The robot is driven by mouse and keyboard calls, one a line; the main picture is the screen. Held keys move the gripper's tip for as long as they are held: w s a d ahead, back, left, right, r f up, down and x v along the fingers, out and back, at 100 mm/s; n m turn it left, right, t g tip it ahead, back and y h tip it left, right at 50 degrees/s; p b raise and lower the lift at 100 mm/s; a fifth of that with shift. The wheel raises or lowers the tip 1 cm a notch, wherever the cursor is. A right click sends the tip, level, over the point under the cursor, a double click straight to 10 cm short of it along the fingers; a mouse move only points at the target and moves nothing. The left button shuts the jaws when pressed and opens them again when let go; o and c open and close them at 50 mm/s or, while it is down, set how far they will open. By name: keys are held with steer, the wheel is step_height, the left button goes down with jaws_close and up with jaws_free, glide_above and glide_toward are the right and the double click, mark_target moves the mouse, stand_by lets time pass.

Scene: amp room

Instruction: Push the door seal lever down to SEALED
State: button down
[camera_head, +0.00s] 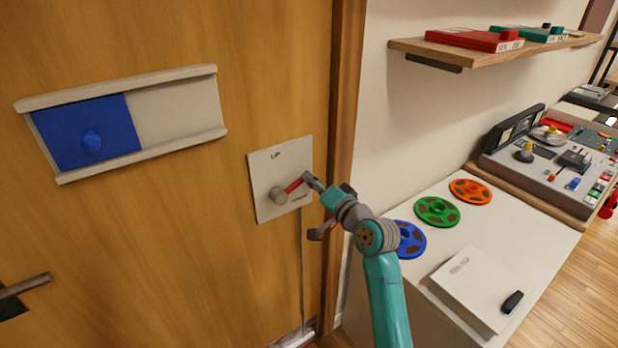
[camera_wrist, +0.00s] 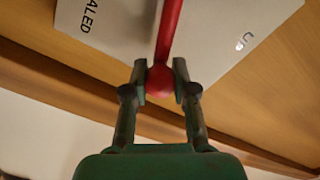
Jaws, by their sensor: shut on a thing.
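The door seal lever (camera_head: 293,186) is a red rod on a grey round pivot, mounted on a pale plate (camera_head: 265,160) on the wooden door. It points right and slightly upward from the pivot. The plate reads "UP" at its top; a lower label is partly hidden by my gripper. My gripper (camera_head: 309,180) is at the lever's outer end. In the wrist view, the two fingers of my gripper (camera_wrist: 160,80) are shut around the lever's red ball end (camera_wrist: 160,81), and the labels "UP" and "...ALED" show on the plate.
A blue sliding panel (camera_head: 85,132) sits in a rail left of the lever. A door handle (camera_head: 25,286) is at lower left. The door frame (camera_head: 344,120) stands just right of the plate. A white cabinet with colored reels (camera_head: 437,211) is at right, below a wall shelf (camera_head: 480,58).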

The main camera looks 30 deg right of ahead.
steer(key=shift+d+f+m, duration=0.15)
steer(key=shift+f+m, duration=0.55)
steer(key=shift+m, duration=0.2)
steer(key=shift+d+f+m, duration=0.15)
steer(key=shift+f+m, duration=0.5)
steer(key=shift+m, duration=0.25)
steer(key=shift+f, duration=0.1)
steer(key=c, duration=0.9)
jaws_free()
steer(key=s, duration=1.2)
